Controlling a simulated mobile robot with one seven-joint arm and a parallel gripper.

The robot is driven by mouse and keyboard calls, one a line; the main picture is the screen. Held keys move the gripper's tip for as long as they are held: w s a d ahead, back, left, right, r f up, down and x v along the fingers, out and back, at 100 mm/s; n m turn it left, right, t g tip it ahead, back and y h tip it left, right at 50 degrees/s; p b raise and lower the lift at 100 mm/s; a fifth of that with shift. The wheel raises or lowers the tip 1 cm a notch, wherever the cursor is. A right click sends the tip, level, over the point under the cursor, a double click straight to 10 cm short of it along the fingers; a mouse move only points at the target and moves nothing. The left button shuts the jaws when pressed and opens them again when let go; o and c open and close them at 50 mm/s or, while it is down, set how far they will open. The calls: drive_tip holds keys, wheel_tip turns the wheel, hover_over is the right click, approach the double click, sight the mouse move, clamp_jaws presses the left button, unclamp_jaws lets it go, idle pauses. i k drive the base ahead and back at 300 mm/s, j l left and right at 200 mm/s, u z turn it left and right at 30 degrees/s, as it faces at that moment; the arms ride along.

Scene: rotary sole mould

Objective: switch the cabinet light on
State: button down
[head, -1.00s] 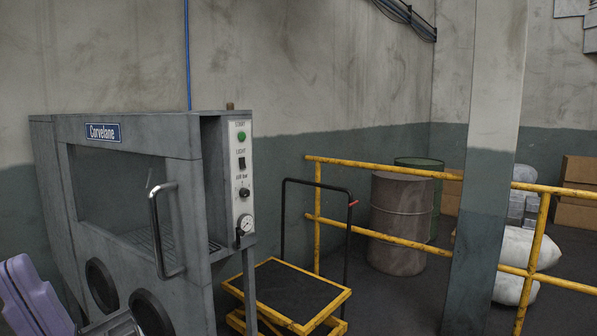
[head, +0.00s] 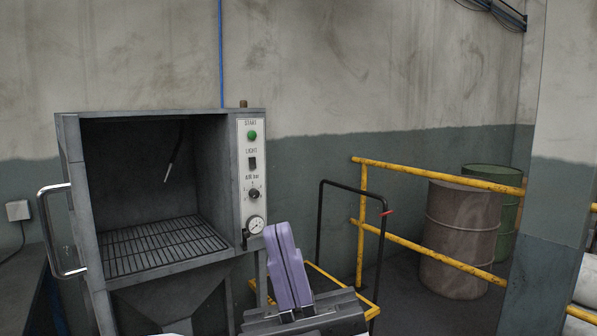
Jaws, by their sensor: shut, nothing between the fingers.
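The grey cabinet (head: 190,112) stands at the left with its front open, showing a wire rack (head: 160,246) inside. A white control panel (head: 240,190) runs down its right front edge. On it, the black light switch (head: 252,163) sits under the word LIGHT, below the green START button (head: 252,135) and above a black knob (head: 254,194). I cannot tell which way the switch is tipped. My gripper (head: 277,229) has purple fingers, closed together with nothing between them. It points up, below and right of the switch in the picture, apart from it.
The open door's metal handle (head: 55,232) sticks out at the left. A pressure gauge (head: 255,224) is low on the panel. A trolley with a black push bar (head: 320,220), yellow rails (head: 440,175) and drums (head: 462,235) stand at the right.

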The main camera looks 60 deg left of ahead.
sight(252, 159)
drive_tip(key=i+u, duration=0.4)
drive_tip(key=i+l+u, duration=0.1)
drive_tip(key=i+u, duration=0.35)
drive_tip(key=i+j+u, duration=0.15)
drive_tip(key=i+u, duration=0.7)
drive_tip(key=i+j+u, duration=0.2)
drive_tip(key=i, duration=0.35)
